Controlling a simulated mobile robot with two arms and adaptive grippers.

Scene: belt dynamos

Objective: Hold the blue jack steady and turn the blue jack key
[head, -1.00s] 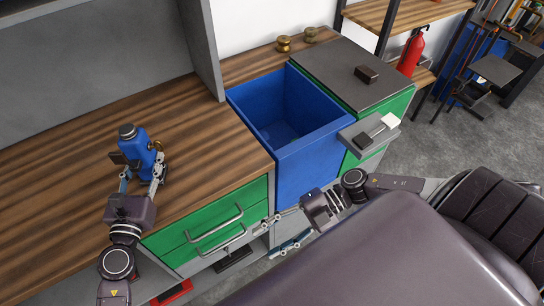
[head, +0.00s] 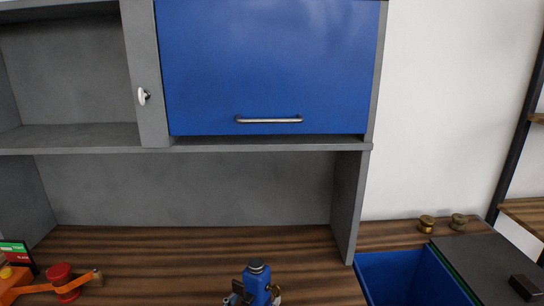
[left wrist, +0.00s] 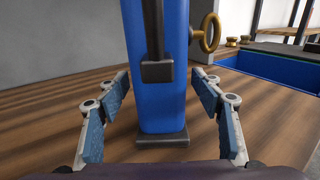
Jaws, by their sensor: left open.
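The blue jack (head: 257,280) stands upright on the wooden worktop, at the bottom of the head view. In the left wrist view the jack (left wrist: 170,100) fills the middle, with a dark base plate and a dark bar down its front. The brass key (left wrist: 209,33) sticks out of its right side, with a ring-shaped handle. The key (head: 275,291) is small in the head view. My left gripper (left wrist: 163,88) is open, with one blue-padded finger on each side of the jack and gaps between. My right gripper is out of view.
A blue cabinet door (head: 265,65) with a handle hangs above the worktop (head: 160,262). An orange device with a red knob (head: 60,278) stands at the left. An open blue bin (head: 405,275) is at the right. Two small brass items (head: 427,223) stand behind it.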

